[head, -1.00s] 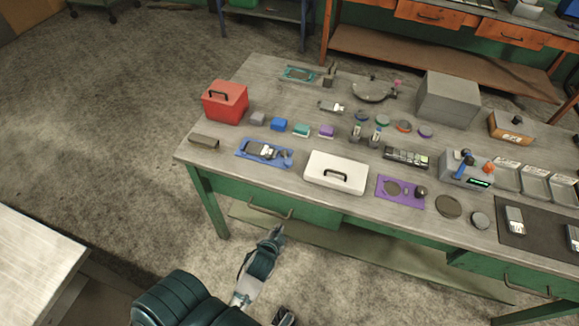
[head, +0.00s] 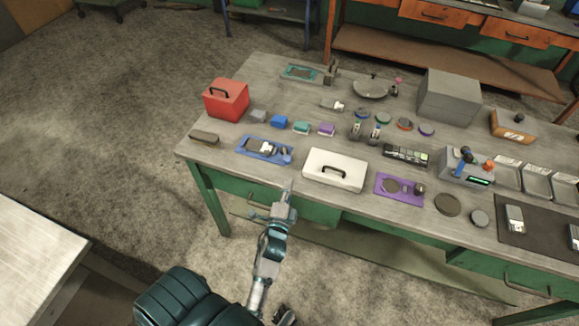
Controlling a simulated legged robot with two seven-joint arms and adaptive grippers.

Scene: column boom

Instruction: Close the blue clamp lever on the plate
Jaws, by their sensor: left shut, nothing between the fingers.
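A blue plate (head: 243,150) lies near the front left edge of the bench. It carries a pale metal piece (head: 266,147) and a rounded blue part (head: 286,153) at its right end. The parts are too small to tell which is the clamp lever or how it stands. My left gripper (head: 287,190) is shut and empty. In the picture its fingertips are just below the bench's front edge, below and slightly right of the plate, apart from it. My right gripper cannot be made out.
A white case (head: 335,182) stands right of the plate, a red box (head: 226,113) behind it to the left. A grey-brown block (head: 205,138) lies at the left edge. Small coloured blocks, including a blue one (head: 279,121), sit behind. A green drawer (head: 250,192) is under the front edge.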

